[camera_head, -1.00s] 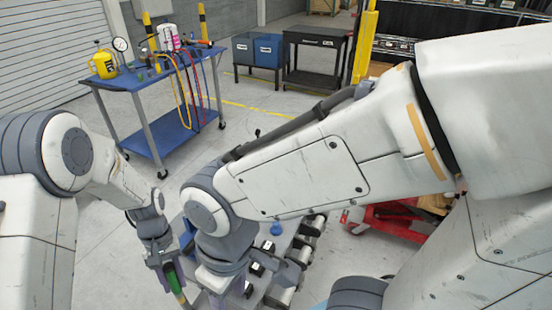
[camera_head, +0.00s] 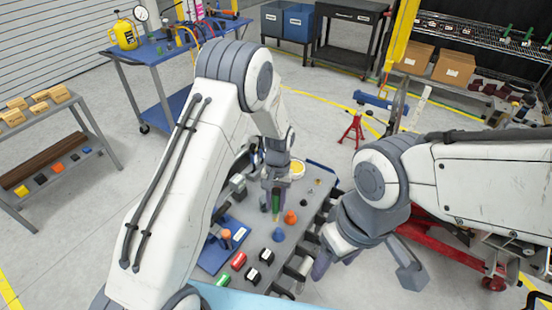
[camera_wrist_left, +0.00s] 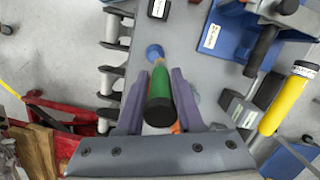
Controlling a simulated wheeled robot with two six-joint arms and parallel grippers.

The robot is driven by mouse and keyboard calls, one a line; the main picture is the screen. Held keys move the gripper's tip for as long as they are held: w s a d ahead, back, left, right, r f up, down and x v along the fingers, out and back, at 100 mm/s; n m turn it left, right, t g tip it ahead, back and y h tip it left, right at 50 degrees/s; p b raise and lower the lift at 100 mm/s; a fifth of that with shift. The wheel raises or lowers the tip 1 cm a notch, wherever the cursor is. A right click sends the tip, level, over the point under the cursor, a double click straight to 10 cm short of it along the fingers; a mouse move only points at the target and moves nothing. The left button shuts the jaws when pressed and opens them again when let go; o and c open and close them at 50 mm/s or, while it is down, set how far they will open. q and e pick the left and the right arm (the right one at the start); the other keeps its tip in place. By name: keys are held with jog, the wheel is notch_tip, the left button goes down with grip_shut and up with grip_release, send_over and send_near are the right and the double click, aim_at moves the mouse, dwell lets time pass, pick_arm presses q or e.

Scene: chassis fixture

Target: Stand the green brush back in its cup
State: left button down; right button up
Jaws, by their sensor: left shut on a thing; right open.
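The green brush (camera_head: 276,204) is held upright or nearly so in my left gripper (camera_head: 268,196), above the grey bench top. In the left wrist view its green handle (camera_wrist_left: 159,92) with a black end sits between the two purple fingers (camera_wrist_left: 159,102). Its pale far end points towards a small blue piece (camera_wrist_left: 154,51). My right gripper (camera_head: 336,262) is open near the bench's right front edge, with nothing seen in it. I cannot make out which item is the brush's cup.
A red jack (camera_head: 440,250) stands to the right.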

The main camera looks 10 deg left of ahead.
pick_arm(q)
jog(key=w+a+r+t+p, duration=0.2)
jog(key=w+a+r+p, duration=0.2)
jog(key=w+a, duration=0.3)
jog(key=shift+m, duration=0.4)
jog(key=shift+w+d+f+b, duration=0.25)
jog(key=shift+f+b, duration=0.3)
jog(key=shift+f, duration=0.35)
jog(key=shift+w+d+f+b, duration=0.15)
jog(key=shift+w+f+b, duration=0.1)
jog(key=shift+f+b, duration=0.45)
jog(key=shift+w+d+f+b, duration=0.25)
jog(key=shift+f+b, duration=0.15)
jog(key=shift+f, duration=0.65)
pick_arm(e)
jog(key=shift+r, duration=1.4)
jog(key=shift+f, duration=0.25)
pick_arm(q)
jog(key=shift+f+b, duration=0.15)
jog(key=shift+b, duration=0.2)
pick_arm(e)
jog(key=shift+f, duration=0.1)
pick_arm(q)
jog(key=shift+f+b, duration=1.65)
jog(key=shift+f, duration=0.45)
pick_arm(e)
jog(key=shift+f, duration=1.65)
